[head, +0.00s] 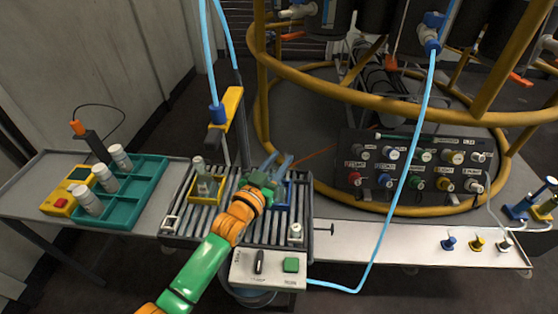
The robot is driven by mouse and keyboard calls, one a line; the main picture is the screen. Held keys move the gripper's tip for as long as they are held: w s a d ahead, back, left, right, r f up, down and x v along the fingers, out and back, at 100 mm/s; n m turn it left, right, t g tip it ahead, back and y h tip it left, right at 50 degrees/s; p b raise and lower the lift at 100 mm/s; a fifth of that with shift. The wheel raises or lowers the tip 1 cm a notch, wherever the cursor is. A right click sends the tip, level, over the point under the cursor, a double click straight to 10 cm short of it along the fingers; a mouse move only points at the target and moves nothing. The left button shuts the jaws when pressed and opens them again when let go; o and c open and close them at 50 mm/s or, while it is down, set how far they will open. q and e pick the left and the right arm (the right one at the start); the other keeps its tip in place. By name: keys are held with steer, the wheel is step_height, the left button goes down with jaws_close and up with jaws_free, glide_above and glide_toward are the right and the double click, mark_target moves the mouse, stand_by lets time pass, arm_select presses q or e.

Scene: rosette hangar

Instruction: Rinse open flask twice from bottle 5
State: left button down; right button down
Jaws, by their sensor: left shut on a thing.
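My left gripper (275,175) is over the blue holder (283,194) on the slatted rack. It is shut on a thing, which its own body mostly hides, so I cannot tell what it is. A small clear flask-like vessel (205,184) with greenish contents stands upright on the rack, left of my gripper. Three pale capped bottles stand in the teal tray (150,190) at the left: a back one (120,157), a middle one (105,178) and a front one (88,202). I cannot read their numbers. My right gripper is not in view.
A yellow-headed post (226,106) with a blue hose rises behind the slatted rack (245,228). A white switch box (268,268) is at the rack's front. A panel of coloured knobs (415,172) and yellow frame rails (400,112) stand right. The white shelf (390,241) is largely clear.

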arm_select(q)
steer(key=shift+f, duration=0.2)
steer(key=shift+f, duration=0.25)
stand_by(0.3)
steer(key=shift+c, duration=2.4)
jaws_free()
steer(key=shift+o, duration=0.2)
steer(key=o, duration=0.4)
steer(key=shift+o, duration=0.2)
